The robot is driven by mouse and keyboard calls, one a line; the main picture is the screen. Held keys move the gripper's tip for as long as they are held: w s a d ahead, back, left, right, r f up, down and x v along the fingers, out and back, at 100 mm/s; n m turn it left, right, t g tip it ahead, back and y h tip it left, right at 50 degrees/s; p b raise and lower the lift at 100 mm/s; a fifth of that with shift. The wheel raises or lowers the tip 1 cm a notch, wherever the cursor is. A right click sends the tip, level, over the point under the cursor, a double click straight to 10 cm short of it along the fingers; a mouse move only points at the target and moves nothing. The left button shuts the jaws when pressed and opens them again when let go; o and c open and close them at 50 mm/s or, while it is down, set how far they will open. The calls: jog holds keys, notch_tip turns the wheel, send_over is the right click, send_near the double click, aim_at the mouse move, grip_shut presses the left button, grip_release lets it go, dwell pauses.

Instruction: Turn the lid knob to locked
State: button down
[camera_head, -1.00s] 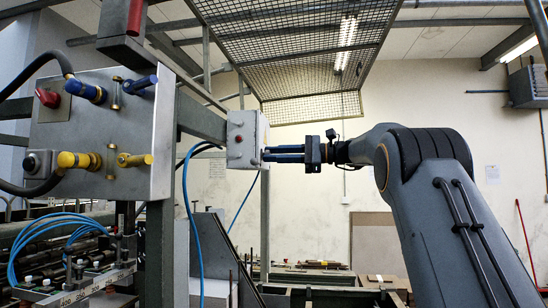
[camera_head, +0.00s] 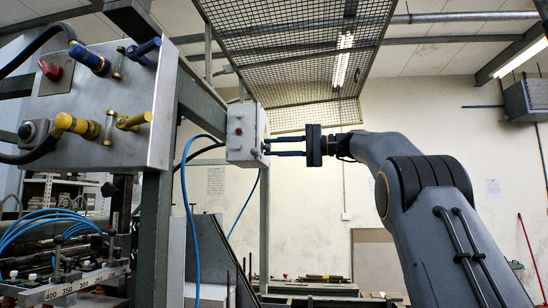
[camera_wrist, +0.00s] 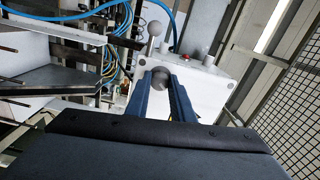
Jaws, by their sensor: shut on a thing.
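A small light-grey box (camera_head: 240,135) is mounted on a frame post in the head view, and its face also fills the upper middle of the wrist view (camera_wrist: 203,92). A round dark knob (camera_wrist: 160,74) stands on this face. My gripper (camera_head: 267,146) reaches the box from the right. In the wrist view, my gripper's two blue fingers (camera_wrist: 161,80) are on either side of the knob and shut on it. The fingertips partly cover the knob. I cannot read any lock marking.
A ball-ended lever (camera_wrist: 154,29) and a red button (camera_wrist: 208,60) are near the knob. A larger panel (camera_head: 95,100) with blue and yellow fittings is at left. Blue hoses (camera_head: 187,185) hang beside the box. A mesh guard (camera_head: 300,60) is overhead.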

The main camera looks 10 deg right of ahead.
jog(key=n+b, duration=0.1)
jog(key=n, duration=0.1)
jog(key=n+b, duration=0.1)
jog(key=shift+f+n, duration=0.2)
jog(key=shift+n, duration=0.2)
jog(key=shift+n+b, duration=0.8)
jog(key=shift+n, duration=1.1)
jog(key=shift+r, duration=0.1)
jog(key=c, duration=1.5)
grip_release()
jog(key=shift+c, duration=0.2)
jog(key=v, duration=0.7)
jog(key=shift+d+b, duration=0.3)
jog(key=shift+d, duration=0.1)
jog(key=shift+s, duration=0.15)
